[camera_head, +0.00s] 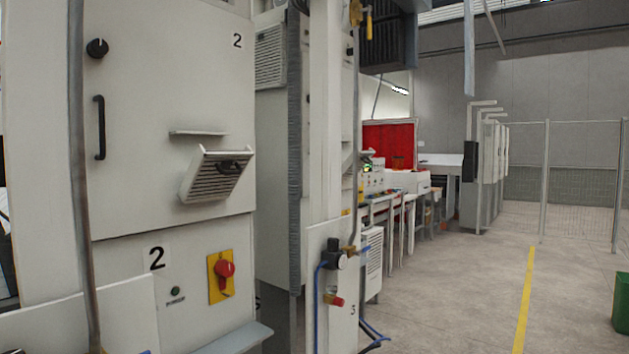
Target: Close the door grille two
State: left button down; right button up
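The grille two (213,182) is a small white slatted flap on the front of a pale cabinet door (150,90) marked with a 2. It stands tilted out from the door face, so it is open. A dark part (236,165) shows on its upper right portion. A narrow ledge (198,133) sticks out of the door just above it. Neither of my grippers shows in the head view.
The door has a black knob (97,47) and a black handle (99,127). Below are a red switch on a yellow plate (221,276) and a grey ledge (235,338). Free floor (450,290) with a yellow line (524,300) lies to the right.

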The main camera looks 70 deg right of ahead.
aim_at(208, 176)
jog(key=z, duration=2)
